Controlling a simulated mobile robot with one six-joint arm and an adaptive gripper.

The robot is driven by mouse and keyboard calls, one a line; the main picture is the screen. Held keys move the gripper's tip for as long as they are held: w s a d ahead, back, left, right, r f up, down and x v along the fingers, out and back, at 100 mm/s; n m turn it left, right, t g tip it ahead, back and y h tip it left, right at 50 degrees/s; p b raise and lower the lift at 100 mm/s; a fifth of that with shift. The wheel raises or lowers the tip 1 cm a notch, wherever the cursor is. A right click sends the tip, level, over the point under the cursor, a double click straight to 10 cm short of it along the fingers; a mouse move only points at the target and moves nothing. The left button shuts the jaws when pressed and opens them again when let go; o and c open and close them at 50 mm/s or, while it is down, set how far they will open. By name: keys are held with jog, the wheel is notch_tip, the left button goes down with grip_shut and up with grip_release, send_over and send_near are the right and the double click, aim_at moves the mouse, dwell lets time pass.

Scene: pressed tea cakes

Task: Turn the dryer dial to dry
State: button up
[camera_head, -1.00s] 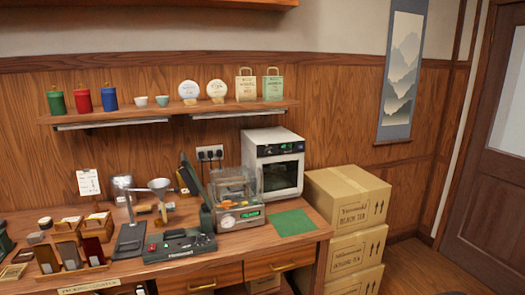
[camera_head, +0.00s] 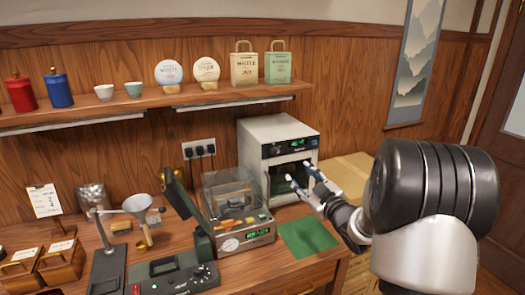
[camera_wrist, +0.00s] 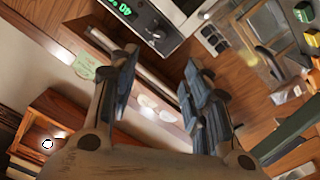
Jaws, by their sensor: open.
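The dryer (camera_head: 262,132) is a white box with a dark front window and a green-lit display, standing at the back right of the counter. Its dark control panel also shows tilted at the top of the wrist view (camera_wrist: 150,28), with a small dial (camera_wrist: 156,34) beside the green digits. The dial's setting is too small to read. My gripper (camera_head: 298,173) is in front of the dryer's door, below the panel, its two fingers apart and empty. In the wrist view, the open fingers (camera_wrist: 160,62) point toward the panel. I cannot tell whether they touch the dryer.
A sealing machine (camera_head: 240,240) with a clear lid stands left of the dryer. A green mat (camera_head: 308,236) lies in front. A shelf (camera_head: 150,113) with cups and paper bags runs above. Cardboard boxes (camera_head: 345,170) stand at the right, partly behind my arm.

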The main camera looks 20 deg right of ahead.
aim_at(277, 152)
jog(key=w, duration=0.5)
jog(key=w+b, duration=0.1)
jog(key=w, duration=0.5)
jog(key=w+b, duration=0.1)
jog(key=w, duration=0.4)
jog(key=shift+w+a, duration=0.35)
jog(key=shift+r, duration=0.1)
grip_shut()
jog(key=shift+m, duration=0.3)
jog(key=m+p, duration=0.2)
jog(key=p, duration=0.1)
jog(key=shift+d+r+m, duration=0.1)
jog(key=shift+r+m, duration=0.05)
jog(key=shift+m, duration=0.25)
jog(key=m+p, duration=0.2)
jog(key=shift+m, duration=0.3)
jog(key=m+p, duration=0.3)
jog(key=m, duration=0.2)
jog(key=shift+d+m, duration=0.1)
jog(key=shift+m, duration=0.2)
